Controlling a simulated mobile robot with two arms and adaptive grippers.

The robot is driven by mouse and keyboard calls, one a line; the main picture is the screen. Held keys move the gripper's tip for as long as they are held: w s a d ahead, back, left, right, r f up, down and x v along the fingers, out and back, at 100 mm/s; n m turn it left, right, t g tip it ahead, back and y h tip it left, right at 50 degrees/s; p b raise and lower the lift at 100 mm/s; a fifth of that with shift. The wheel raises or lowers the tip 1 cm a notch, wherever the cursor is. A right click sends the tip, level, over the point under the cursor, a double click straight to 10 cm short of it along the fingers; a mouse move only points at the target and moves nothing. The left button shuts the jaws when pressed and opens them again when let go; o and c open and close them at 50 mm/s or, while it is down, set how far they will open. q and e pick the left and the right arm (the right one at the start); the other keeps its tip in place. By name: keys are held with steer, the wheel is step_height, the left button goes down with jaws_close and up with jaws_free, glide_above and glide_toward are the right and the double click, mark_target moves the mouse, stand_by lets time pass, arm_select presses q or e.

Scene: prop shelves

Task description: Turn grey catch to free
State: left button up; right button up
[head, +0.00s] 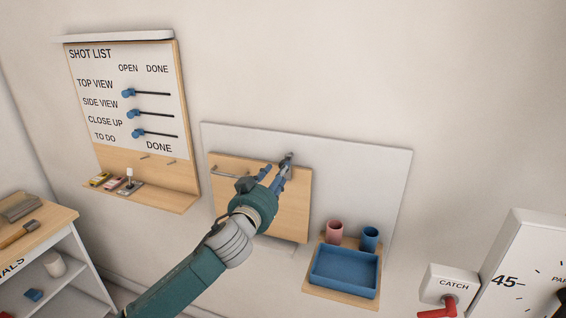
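A small grey catch (290,155) sits at the top edge of a wooden flap (292,205) on a pale wall panel (350,155). My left gripper (277,166) is in front of the flap's upper part, its fingers spread apart. One fingertip overlaps the catch in the picture; I cannot tell whether it touches. The fingers partly hide the catch, so its angle is unclear. The flap lies flat against the panel and has a grey bar handle (230,172) at its upper left. My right gripper is not in view.
A blue tray (345,290), a pink cup (335,232) and a blue cup (370,238) are on a small shelf to the right. A box marked CATCH (452,278) with a red lever is at lower right. A shot-list board (125,60) hangs at left.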

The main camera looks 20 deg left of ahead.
mark_target(282, 164)
arm_select(q)
steer(key=w+p, duration=0.1)
steer(key=w, duration=0.4)
jaws_close()
